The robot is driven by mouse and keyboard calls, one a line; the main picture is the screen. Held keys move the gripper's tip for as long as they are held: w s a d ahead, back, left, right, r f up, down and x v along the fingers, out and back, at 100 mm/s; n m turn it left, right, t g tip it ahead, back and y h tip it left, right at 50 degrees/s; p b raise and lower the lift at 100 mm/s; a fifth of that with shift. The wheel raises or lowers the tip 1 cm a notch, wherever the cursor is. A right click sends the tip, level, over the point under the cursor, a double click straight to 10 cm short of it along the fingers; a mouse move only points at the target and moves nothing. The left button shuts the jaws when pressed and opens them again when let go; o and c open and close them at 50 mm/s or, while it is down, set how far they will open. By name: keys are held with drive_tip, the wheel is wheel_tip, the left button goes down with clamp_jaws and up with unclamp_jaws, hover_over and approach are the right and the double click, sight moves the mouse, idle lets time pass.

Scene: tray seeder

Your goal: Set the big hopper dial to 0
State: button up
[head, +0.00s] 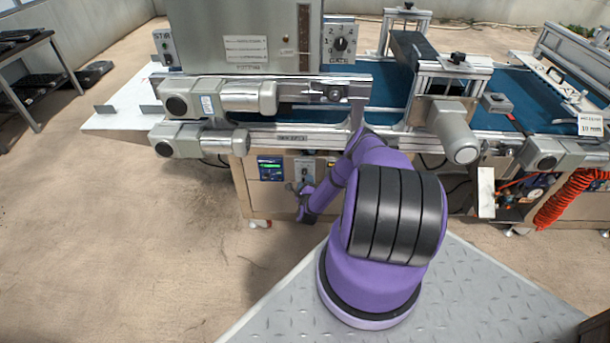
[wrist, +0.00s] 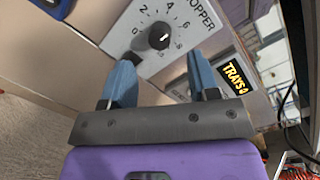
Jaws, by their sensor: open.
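The hopper dial is a round black knob (wrist: 159,36) on a white plate marked HOPPER, with numbers around it including 0, 2, 4 and 6. A short white mark shows on the knob, on the side towards the 6; its exact reading is hard to tell. My gripper (wrist: 160,68) is open and empty, with its two blue fingers apart. In the wrist view the knob lies between and just beyond the fingertips; I see no contact. In the head view my gripper (head: 301,188) is at the machine's lower front panel, where the dial is mostly too small to read.
A second dial (head: 340,44), with numbers, is on the upper box beside the steel hopper (head: 235,30). Motors (head: 249,97) stick out above the panel. A yellow-on-black TRAYS label (wrist: 234,78) is right of the dial.

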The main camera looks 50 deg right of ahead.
sight(305, 172)
drive_tip(key=shift+x, duration=2.7)
drive_tip(key=shift+c, duration=0.2)
drive_tip(key=c, duration=0.9)
